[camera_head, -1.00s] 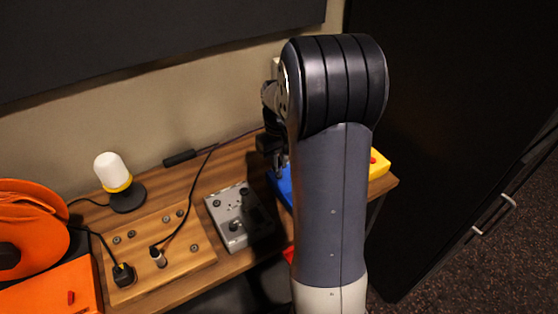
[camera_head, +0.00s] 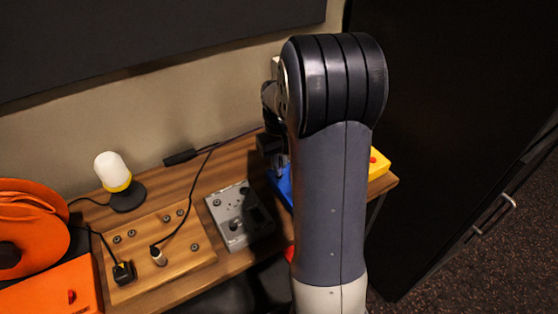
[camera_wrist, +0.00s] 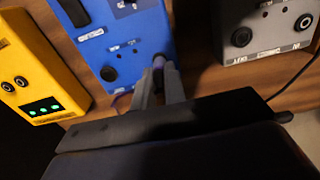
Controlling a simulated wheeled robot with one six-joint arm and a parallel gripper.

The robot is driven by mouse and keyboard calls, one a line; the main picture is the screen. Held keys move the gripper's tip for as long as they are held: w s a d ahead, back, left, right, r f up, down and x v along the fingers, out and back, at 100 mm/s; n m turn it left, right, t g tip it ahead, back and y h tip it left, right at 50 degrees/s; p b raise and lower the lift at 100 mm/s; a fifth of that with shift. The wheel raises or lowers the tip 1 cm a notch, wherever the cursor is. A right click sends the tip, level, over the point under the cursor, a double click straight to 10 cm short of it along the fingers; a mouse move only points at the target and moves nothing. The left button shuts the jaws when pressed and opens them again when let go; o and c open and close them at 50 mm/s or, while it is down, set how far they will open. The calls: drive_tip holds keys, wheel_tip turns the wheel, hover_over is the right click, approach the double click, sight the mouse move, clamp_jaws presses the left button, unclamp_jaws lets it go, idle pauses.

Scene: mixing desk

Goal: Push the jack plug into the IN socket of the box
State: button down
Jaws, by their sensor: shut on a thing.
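In the wrist view my gripper (camera_wrist: 160,76) is shut on a small dark, purplish piece, apparently the jack plug (camera_wrist: 159,62). Its tip is hidden, so I cannot tell whether it is in a socket. The fingertips are at the lower right edge of the blue box (camera_wrist: 98,50), which has a dark round hole at its lower left and small labels too blurred to read. In the head view the blue box (camera_head: 280,182) is mostly hidden behind my arm, with my gripper (camera_head: 282,160) over it.
A grey box (camera_head: 228,205) stands left of the blue box, and a yellow box (camera_head: 378,165) stands right. A wooden board (camera_head: 190,262) with plugs, a white lamp (camera_head: 111,170) and an orange reel (camera_head: 30,220) are farther left. A black cable (camera_head: 195,190) crosses the desk.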

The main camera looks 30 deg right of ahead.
drive_tip(key=shift+f, duration=0.1)
drive_tip(key=c, duration=1.9)
unclamp_jaws()
drive_tip(key=shift+c, duration=0.2)
drive_tip(key=o, duration=0.6)
drive_tip(key=shift+c, duration=0.2)
wheel_tip(320, 180, up, 11)
drive_tip(key=shift+f, duration=0.15)
